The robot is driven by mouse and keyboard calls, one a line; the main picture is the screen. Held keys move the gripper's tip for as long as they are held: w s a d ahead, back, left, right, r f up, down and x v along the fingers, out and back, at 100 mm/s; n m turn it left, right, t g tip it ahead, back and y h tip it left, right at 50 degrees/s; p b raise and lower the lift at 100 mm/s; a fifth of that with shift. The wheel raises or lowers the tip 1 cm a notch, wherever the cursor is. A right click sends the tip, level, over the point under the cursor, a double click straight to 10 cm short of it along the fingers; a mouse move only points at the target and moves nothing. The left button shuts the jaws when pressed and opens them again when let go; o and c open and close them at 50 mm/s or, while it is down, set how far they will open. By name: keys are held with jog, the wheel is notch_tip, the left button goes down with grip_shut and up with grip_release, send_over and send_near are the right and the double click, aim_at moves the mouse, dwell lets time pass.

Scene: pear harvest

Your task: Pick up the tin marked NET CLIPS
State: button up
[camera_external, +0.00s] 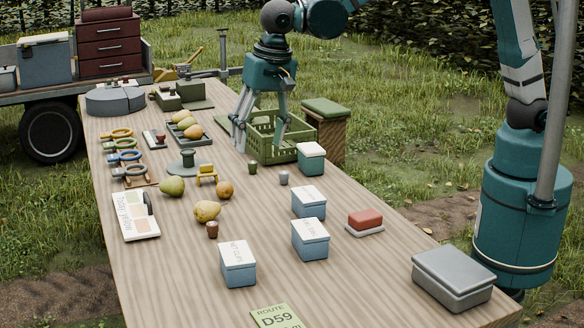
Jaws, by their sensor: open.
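Several small blue tins with white lids stand apart on the wooden table. The front-left tin (239,272) has lid lettering that seems to read NET CLIPS, though it is too small to be sure. Another lettered tin (311,246) stands to its right, and a third tin (309,205) stands behind that one. A tin with a dark green side (311,162) is further back. My gripper (260,143) is open and points down near the green crate, well behind the front-left tin. Nothing shows between its fingers.
The green crate (272,150) is beside my gripper. A red block (365,219) and grey box (452,278) stand right. Bare wood surrounds the front-left tin.

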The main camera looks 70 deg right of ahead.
jog(key=a+f+m+p, duration=0.1)
jog(key=a+f, duration=0.4)
jog(key=a, duration=0.6)
jog(key=m+h+p, duration=0.1)
jog(key=m, duration=0.1)
send_over(238, 251)
jog(key=shift+g, duration=0.4)
jog(key=f, duration=0.8)
jog(key=shift+s+a+f, duration=0.15)
jog(key=shift+s+a, duration=0.2)
jog(key=shift+a, duration=0.05)
jog(key=shift+w+d+f, duration=0.15)
jog(key=shift+f, duration=1.1)
jog(key=shift+f, duration=0.1)
jog(key=shift+w+d+f+b, duration=0.1)
jog(key=shift+d+f+b, duration=0.05)
jog(key=shift+f, duration=0.65)
jog(key=shift+w+d+f+b, duration=0.1)
jog(key=shift+f+b, duration=0.1)
jog(key=shift+f, duration=0.65)
jog(key=shift+w+d+f+b, duration=0.1)
jog(key=shift+d+f+b, duration=0.05)
jog(key=shift+f, duration=0.65)
jog(key=shift+c, duration=0.4)
jog(key=c, duration=1)
